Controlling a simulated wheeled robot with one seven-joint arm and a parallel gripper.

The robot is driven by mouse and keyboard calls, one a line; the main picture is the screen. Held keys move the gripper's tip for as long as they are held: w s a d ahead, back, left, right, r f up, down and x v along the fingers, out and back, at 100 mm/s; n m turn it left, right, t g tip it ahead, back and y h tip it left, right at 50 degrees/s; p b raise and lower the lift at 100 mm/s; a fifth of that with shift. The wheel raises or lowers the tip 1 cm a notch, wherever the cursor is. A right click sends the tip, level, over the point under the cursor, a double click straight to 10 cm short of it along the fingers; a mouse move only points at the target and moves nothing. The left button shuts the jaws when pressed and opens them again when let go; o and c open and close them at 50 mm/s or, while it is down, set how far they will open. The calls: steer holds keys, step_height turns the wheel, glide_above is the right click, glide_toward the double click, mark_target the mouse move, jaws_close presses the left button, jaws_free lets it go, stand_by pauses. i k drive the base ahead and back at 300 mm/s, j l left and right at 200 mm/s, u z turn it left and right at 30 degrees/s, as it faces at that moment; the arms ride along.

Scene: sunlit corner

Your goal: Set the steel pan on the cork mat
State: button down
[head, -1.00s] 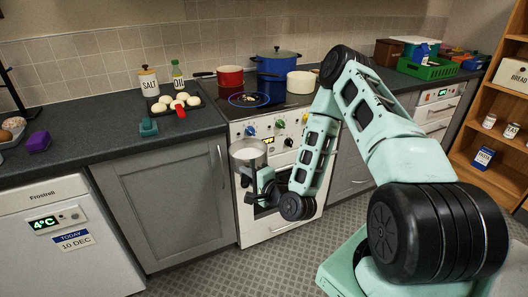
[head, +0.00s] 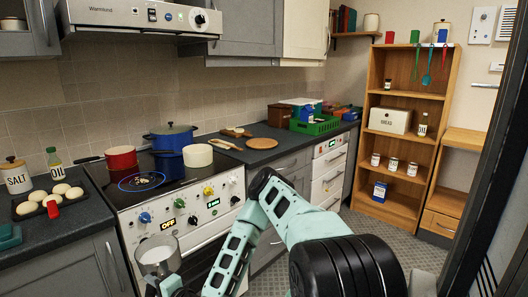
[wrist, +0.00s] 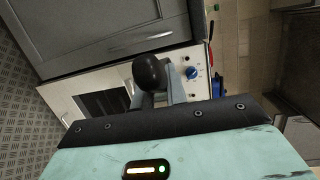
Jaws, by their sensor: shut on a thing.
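The steel pan (head: 158,256) is a small round pan with white contents, low in the head view, in front of the stove. It looks roughly upright. My gripper (head: 168,287) is shut on its dark handle, at the bottom edge of the head view. In the wrist view a black rounded handle end (wrist: 149,73) shows at my gripper (wrist: 158,98); the pan's bowl is not seen there. The round brown cork mat (head: 262,143) lies bare on the dark counter right of the stove, beyond my arm.
A cream pot (head: 198,155), blue pot (head: 171,137) and red pan (head: 121,158) stand on the hob. A wooden board (head: 225,144) lies left of the mat. A green crate (head: 315,125) stands right of it. An open shelf (head: 403,130) stands at the right.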

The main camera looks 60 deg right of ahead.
mark_target(272, 145)
steer(key=l+z, duration=0.25)
steer(key=l, duration=1.75)
steer(key=l+z, duration=0.25)
steer(key=l, duration=1.75)
